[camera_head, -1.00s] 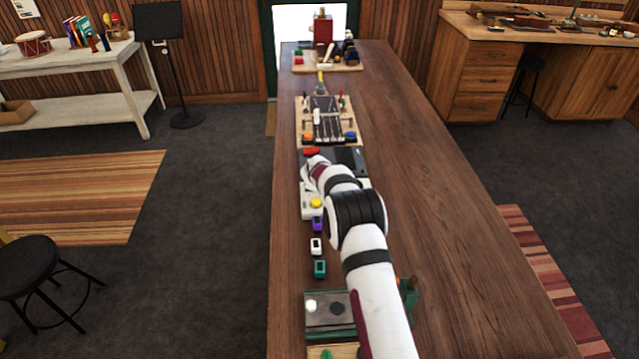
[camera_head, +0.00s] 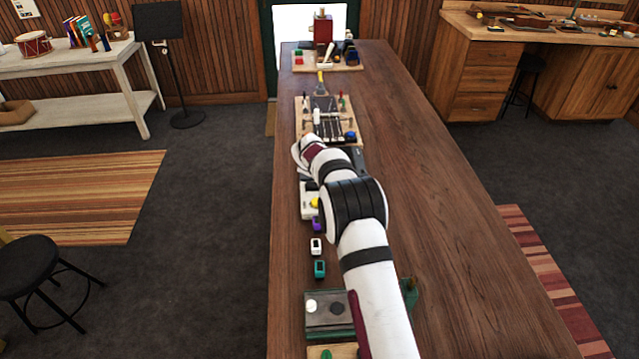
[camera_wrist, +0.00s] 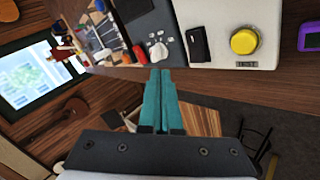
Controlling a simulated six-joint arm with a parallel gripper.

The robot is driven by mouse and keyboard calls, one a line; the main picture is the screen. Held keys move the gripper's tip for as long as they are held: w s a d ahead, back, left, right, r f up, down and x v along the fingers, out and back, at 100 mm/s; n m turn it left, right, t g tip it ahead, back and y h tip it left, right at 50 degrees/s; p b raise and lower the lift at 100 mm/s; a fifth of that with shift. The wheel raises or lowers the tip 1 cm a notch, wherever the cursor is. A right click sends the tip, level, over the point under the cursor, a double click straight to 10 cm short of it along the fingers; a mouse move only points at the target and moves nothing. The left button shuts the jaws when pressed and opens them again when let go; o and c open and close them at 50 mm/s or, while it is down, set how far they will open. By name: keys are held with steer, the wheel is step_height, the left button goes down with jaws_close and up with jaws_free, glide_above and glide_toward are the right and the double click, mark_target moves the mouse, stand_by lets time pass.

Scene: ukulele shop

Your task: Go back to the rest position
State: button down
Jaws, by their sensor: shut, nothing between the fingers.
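My gripper (camera_wrist: 161,74) shows in the wrist view with its two teal fingers together and nothing between them. The fingers point over the table edge, next to a dark pad (camera_wrist: 148,35) with small white pieces (camera_wrist: 158,52) and a red object (camera_wrist: 140,54). In the head view my arm reaches along the table's left side, and its far end covers most of the dark pad; the fingers cannot be made out there.
A white scale (camera_wrist: 262,20) carries a yellow disc (camera_wrist: 244,40). Purple (camera_head: 317,224), white (camera_head: 316,246) and teal (camera_head: 320,268) clip-like items line the table's left edge. A wooden work board (camera_head: 300,137) lies beyond my arm. The table's right side (camera_head: 450,230) is clear.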

stand_by(0.4)
steer(key=s+d+r+m+g, duration=0.2)
steer(key=s+d+r+m, duration=0.15)
steer(key=s+r, duration=0.45)
steer(key=s+d+r+m+g, duration=0.2)
steer(key=s+r+m, duration=0.25)
steer(key=s, duration=0.65)
steer(key=s+a+m+g, duration=0.1)
steer(key=s+m, duration=0.2)
steer(key=s, duration=0.9)
steer(key=s+m+g+y, duration=0.1)
steer(key=s+m+g, duration=0.1)
steer(key=s, duration=1)
steer(key=s+a+f+m+g+y, duration=0.1)
steer(key=s+m, duration=0.4)
steer(key=s, duration=0.8)
steer(key=shift+a+g, duration=0.35)
steer(key=shift+g, duration=0.25)
